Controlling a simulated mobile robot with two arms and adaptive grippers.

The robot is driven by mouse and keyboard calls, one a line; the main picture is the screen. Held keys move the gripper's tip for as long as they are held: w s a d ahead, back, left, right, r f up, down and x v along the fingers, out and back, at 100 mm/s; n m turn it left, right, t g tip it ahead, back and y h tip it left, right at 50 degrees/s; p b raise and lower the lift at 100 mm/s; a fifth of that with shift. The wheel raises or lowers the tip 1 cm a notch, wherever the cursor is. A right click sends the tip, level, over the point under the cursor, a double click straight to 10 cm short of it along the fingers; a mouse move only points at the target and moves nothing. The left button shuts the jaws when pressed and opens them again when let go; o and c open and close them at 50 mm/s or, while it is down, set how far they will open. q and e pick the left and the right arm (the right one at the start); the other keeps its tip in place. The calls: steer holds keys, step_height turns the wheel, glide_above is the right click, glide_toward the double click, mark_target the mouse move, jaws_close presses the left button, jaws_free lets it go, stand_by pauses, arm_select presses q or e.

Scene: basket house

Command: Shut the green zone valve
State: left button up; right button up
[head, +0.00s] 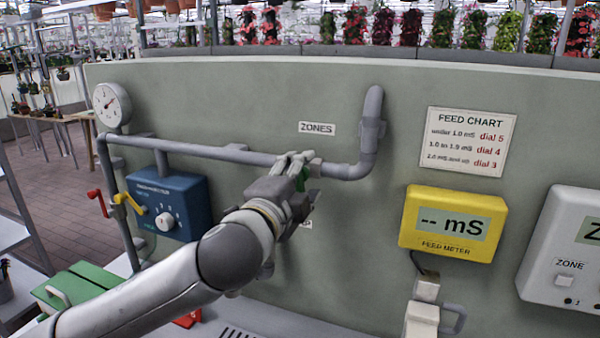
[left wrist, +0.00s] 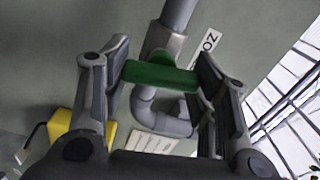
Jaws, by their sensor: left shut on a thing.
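The green zone valve (left wrist: 160,76) sits on the grey pipe (head: 235,154) below the ZONES label (head: 317,128). In the left wrist view its green handle lies across the pipe, between the two fingers. In the head view only a small part of the green handle (head: 302,180) shows; my gripper hides the rest. My left gripper (head: 298,163) is shut on this handle, with a finger at each end of it in the left wrist view. My right gripper is not in view.
A blue box (head: 183,190) with a dial, a red lever (head: 97,201) and a yellow lever (head: 130,203) are left of my arm. A yellow feed meter (head: 452,223) and a white zone box (head: 570,245) are on the right. A gauge (head: 111,104) tops the left pipe.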

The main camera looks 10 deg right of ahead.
arm_select(q)
steer(key=shift+m, duration=0.8)
steer(key=shift+f, duration=0.1)
steer(key=o, duration=1)
steer(key=v, duration=1.2)
